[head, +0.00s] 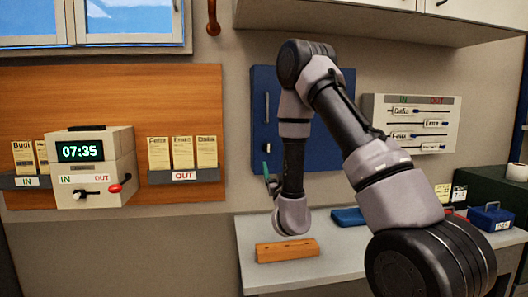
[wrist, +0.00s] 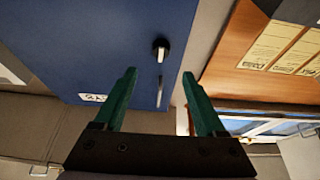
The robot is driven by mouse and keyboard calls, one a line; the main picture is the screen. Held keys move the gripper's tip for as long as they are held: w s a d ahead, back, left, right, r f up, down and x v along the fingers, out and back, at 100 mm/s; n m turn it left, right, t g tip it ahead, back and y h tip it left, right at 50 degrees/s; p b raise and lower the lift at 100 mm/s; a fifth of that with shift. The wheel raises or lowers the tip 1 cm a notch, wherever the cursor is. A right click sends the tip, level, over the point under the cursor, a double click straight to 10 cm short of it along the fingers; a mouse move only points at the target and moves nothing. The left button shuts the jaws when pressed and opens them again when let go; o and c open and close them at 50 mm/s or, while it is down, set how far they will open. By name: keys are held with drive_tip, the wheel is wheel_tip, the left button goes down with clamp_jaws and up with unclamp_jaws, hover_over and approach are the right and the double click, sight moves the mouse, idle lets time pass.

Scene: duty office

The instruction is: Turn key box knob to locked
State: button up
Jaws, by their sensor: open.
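The blue key box (head: 262,90) hangs on the wall behind my arm in the head view, which covers its middle. Its blue front (wrist: 90,40) fills the upper left of the wrist view. A small knob (wrist: 160,46) with a dark round base and a pale lever sits near the door's edge; the lever lies along the image's vertical. A thin pale upright bar (head: 267,107) shows on the door, and likely the same bar (wrist: 160,92) lies between my fingers in the wrist view. My gripper (wrist: 159,73) is open and empty, its green fingers apart, with the knob beyond their tips.
A counter (head: 350,262) with a wooden block (head: 287,250) lies below my gripper. Left is a clock box (head: 97,165) between card racks; right is a slider panel (head: 410,122). A cabinet (head: 380,25) overhangs the key box. A white label (wrist: 92,97) is on the box.

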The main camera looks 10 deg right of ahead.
sight(269, 149)
drive_tip(key=x, duration=1)
drive_tip(key=shift+w+a+r, duration=0.1)
drive_tip(key=shift+w+r, duration=0.1)
drive_tip(key=shift+w, duration=0.1)
clamp_jaws()
